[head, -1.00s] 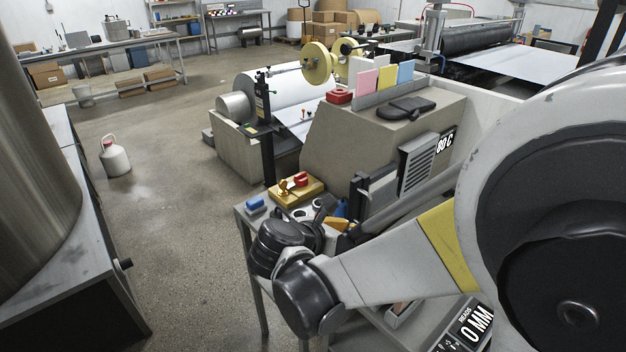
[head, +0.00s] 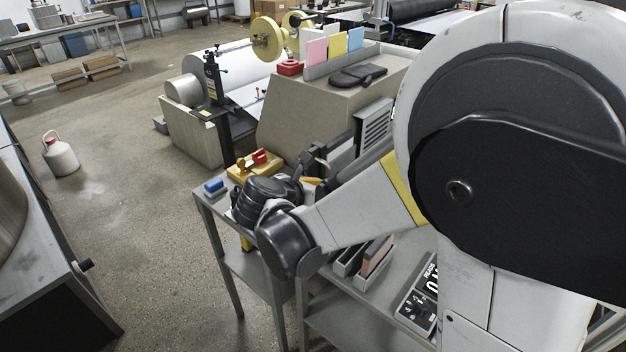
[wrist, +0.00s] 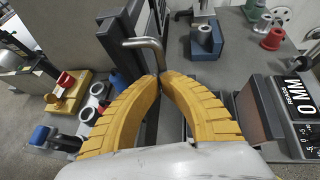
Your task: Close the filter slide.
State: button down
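A bent metal rod handle (wrist: 148,46) stands just beyond my fingertips in the wrist view; it looks like part of the filter slide, but the slide's own body is not clear. My gripper (wrist: 160,79) has yellow ribbed fingers that meet at their tips by the rod's lower end. I cannot tell whether the tips clasp the rod or only sit against it. Dark rails or slots (wrist: 178,42) run beside the handle. In the head view my wrist hides most of the gripper and the handle.
A yellow block with red parts (head: 254,165) and a blue-topped item (head: 214,186) sit on the grey bench. A large beige housing (wrist: 75,35) stands close left of the rod. A blue block (wrist: 206,40), a red part (wrist: 271,39) and a readout (wrist: 300,110) are at the right.

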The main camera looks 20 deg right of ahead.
jog(key=w+d, duration=0.3)
jog(key=d, duration=0.1)
jog(key=w+d, duration=0.3)
jog(key=d, duration=0.2)
jog(key=w+d, duration=0.3)
jog(key=d, duration=0.2)
jog(key=shift+w+d, duration=0.2)
jog(key=shift+w, duration=0.15)
